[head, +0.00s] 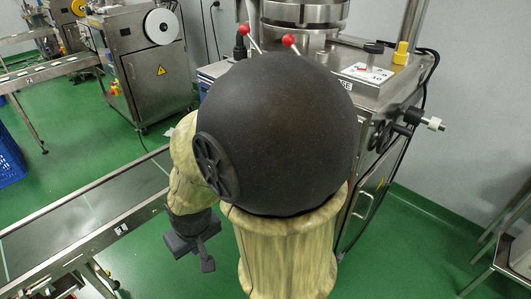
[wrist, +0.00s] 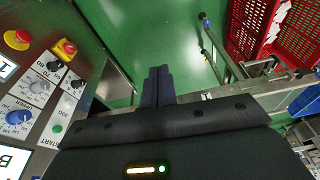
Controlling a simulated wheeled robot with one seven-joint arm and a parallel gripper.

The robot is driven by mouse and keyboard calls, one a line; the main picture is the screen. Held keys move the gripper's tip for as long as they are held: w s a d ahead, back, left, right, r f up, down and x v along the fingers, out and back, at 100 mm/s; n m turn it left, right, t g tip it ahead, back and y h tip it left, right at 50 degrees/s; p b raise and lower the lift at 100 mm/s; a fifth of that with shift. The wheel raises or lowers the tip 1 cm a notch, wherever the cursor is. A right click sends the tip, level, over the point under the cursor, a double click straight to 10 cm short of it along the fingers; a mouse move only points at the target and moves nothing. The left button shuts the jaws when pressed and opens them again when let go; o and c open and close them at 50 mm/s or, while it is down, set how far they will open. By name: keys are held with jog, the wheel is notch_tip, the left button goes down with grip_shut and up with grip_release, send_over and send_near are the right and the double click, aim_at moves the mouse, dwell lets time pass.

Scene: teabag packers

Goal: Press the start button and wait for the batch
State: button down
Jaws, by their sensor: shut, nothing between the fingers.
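In the wrist view, a steel control panel (wrist: 22,82) fills the left side. A small green button (wrist: 57,129) sits low on it beside the word START. My gripper (wrist: 157,72) is shut and empty, its two dark fingers together over the green floor, to the right of the panel. It is apart from the button. In the head view, my gripper (head: 207,264) hangs low at the left of my arm, near the conveyor. I cannot make out the start button in the head view.
Red crates (wrist: 250,28) stand at the upper right of the wrist view. In the head view, a conveyor (head: 90,215) lies left and a steel machine (head: 375,85) stands behind my arm.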

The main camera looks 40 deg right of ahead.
jog(key=w+d+f+m+t+h+p, duration=0.1)
jog(key=w+d+f+m+t+h, duration=0.15)
jog(key=w+d+f, duration=0.4)
jog(key=w+d+f+m+t+h+p, duration=0.1)
jog(key=w+d+f+h, duration=0.2)
jog(key=w+d, duration=0.5)
jog(key=w+d+r+n+t+h+p, duration=0.1)
jog(key=w+d+n+t+h, duration=0.1)
jog(key=d, duration=0.4)
jog(key=w+d+r+n+t+h, duration=0.1)
jog(key=w+d+n+t+h, duration=0.1)
jog(key=d+t, duration=0.3)
jog(key=shift+d+r+n+h+p, duration=0.35)
jog(key=shift+d+n+h, duration=0.4)
jog(key=shift+d, duration=0.3)
jog(key=shift+d, duration=0.15)
jog(key=d, duration=0.8)
jog(key=shift+w+d, duration=0.3)
jog(key=shift+w, duration=0.1)
jog(key=shift+d, duration=0.4)
